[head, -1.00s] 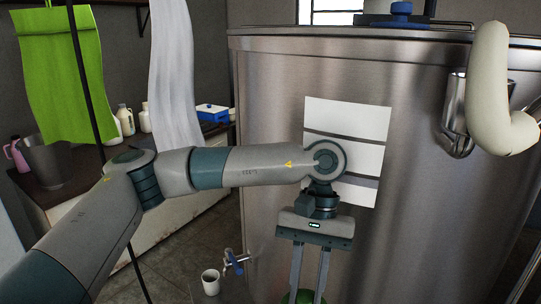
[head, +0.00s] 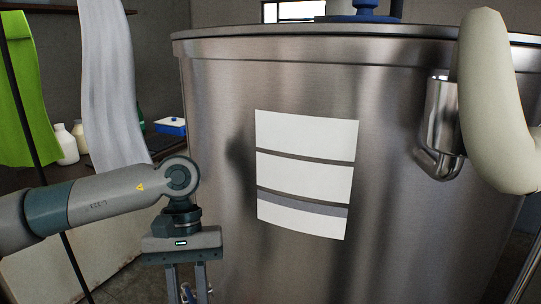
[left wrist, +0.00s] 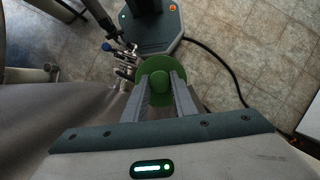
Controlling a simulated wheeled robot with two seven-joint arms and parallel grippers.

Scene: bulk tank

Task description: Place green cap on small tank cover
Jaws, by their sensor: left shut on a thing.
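The green cap (left wrist: 156,74) is round and shows between the two fingers of my left gripper in the left wrist view. My left gripper (left wrist: 163,92) is shut on it and holds it clear of the tiled floor. In the head view my left gripper (head: 188,293) points down at the bottom edge, in front of the tank's left side; its fingertips and the cap are cut off. The steel tank (head: 400,220) fills the middle and right. A blue fitting (head: 365,12) sits on its top; I cannot make out the small tank cover. My right gripper is not in view.
A hanging white cloth (head: 110,80), bottles (head: 67,145) and a blue-white box (head: 171,126) are left.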

